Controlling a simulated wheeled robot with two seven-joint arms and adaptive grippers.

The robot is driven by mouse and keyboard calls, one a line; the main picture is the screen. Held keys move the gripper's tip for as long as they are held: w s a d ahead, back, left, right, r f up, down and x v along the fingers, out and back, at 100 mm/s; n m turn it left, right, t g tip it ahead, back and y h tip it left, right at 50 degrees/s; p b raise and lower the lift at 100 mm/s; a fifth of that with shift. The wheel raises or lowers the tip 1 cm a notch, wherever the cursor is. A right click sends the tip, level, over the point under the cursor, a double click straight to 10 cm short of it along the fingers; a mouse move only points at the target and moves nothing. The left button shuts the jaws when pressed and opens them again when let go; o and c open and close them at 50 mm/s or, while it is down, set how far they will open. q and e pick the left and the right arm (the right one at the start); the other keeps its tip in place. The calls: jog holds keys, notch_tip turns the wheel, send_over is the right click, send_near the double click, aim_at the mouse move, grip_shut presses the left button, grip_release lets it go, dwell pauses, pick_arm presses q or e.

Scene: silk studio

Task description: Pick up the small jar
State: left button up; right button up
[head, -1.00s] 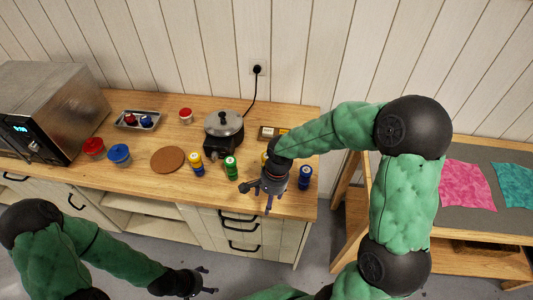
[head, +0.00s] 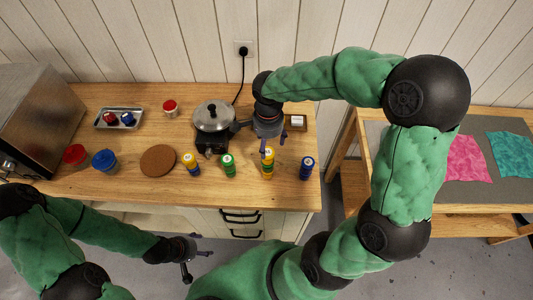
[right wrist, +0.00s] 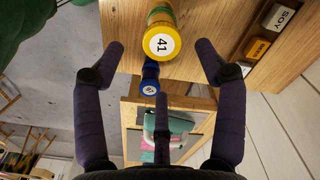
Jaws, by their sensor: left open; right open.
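Small jars with round lids stand along the counter's front: yellow and blue (head: 190,163), green (head: 228,166), yellow (head: 267,163), and blue (head: 306,168). A small jar with a red lid (head: 170,108) stands further back. I cannot tell which one the task means. My right gripper (head: 268,138) is open just behind the yellow jar, near the cooker. In the right wrist view, the yellow jar's lid marked 41 (right wrist: 161,42) lies between the spread fingers, with the blue jar (right wrist: 150,78) beyond. My left gripper (head: 190,258) is open and empty in front of the counter.
A lidded pot on a black burner (head: 213,120) stands left of my right gripper.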

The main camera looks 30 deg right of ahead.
aim_at(268, 152)
jog(key=shift+w+f, duration=0.15)
jog(key=shift+f, duration=1.35)
notch_tip(268, 152, down, 4)
jog(key=shift+f, duration=0.1)
jog(key=c, duration=1.3)
